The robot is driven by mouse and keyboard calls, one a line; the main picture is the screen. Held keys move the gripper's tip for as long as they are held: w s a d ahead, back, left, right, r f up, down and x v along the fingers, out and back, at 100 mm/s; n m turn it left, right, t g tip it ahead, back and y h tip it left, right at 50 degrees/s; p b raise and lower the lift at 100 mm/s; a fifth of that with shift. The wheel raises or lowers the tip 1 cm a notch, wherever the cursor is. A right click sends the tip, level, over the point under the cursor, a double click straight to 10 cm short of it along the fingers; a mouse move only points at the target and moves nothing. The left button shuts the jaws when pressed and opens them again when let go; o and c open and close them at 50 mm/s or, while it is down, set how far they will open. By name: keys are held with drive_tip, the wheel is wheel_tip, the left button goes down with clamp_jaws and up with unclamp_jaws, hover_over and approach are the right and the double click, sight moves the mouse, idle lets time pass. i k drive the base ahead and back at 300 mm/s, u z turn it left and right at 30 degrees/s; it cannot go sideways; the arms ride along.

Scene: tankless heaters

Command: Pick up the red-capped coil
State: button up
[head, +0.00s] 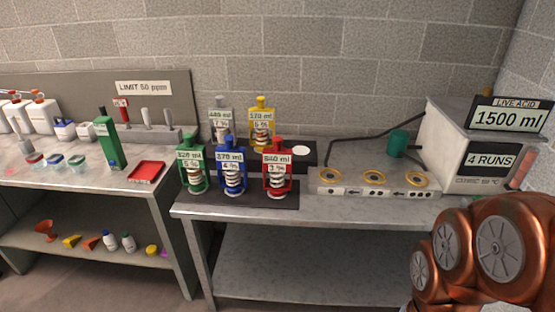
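The red-capped coil (278,173) stands upright on a dark mat at the front of the right bench (328,208). It has a red cap and frame around a pale coil, and a tag that appears to read 640 ml. It is the right one of the front row, beside a blue-capped coil (232,172). My copper-coloured arm (470,245) shows at the lower right, well to the right of the coils. My gripper is not visible in this view.
A green coil (191,170) stands left of the blue one; grey (220,122) and yellow (262,120) coils stand behind. A strip with yellow rings (374,178), a green cup (398,142) and a white unit (463,150) are to the right. The left bench holds a red tray (146,172).

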sight(276, 158)
drive_tip(key=z, duration=0.6)
drive_tip(key=i, duration=0.45)
drive_tip(key=u, duration=2)
drive_tip(key=i, duration=0.5)
drive_tip(key=z, duration=0.05)
